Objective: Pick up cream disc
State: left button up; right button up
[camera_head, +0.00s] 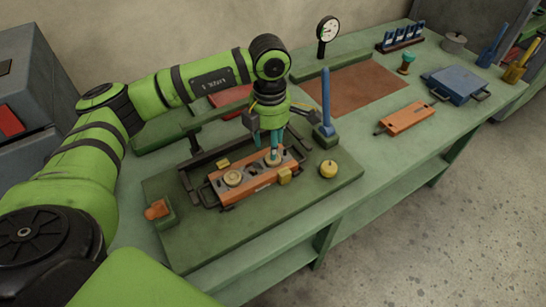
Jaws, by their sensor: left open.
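The other cream disc (273,160) is toward the right end, directly under my left gripper (265,151). My left gripper points down with its teal fingers apart, and the fingertips are close to this disc. I cannot tell whether they touch it. The fingers hide part of the disc. My right gripper is out of view.
The block rests on a green base plate (330,187) with dark rails and small yellow clamps. A yellow knob (329,170) and blue upright post (326,98) stand to the right. An orange knob (157,209) is at left. A dial gauge (328,30) stands behind.

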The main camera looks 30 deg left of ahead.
pick_arm(q)
jog(key=shift+w+d+f+p, duration=0.15)
jog(key=shift+f+p, duration=0.15)
jog(key=shift+f, duration=0.3)
jog(key=shift+w+a+f+p, duration=0.15)
jog(key=shift+f+p, duration=0.15)
jog(key=shift+f, duration=0.3)
jog(key=f, duration=0.2)
jog(key=shift+s+d+f, duration=0.1)
jog(key=shift+d+f, duration=0.1)
jog(key=shift+f, duration=0.3)
jog(key=c, duration=0.6)
jog(key=shift+c, duration=0.2)
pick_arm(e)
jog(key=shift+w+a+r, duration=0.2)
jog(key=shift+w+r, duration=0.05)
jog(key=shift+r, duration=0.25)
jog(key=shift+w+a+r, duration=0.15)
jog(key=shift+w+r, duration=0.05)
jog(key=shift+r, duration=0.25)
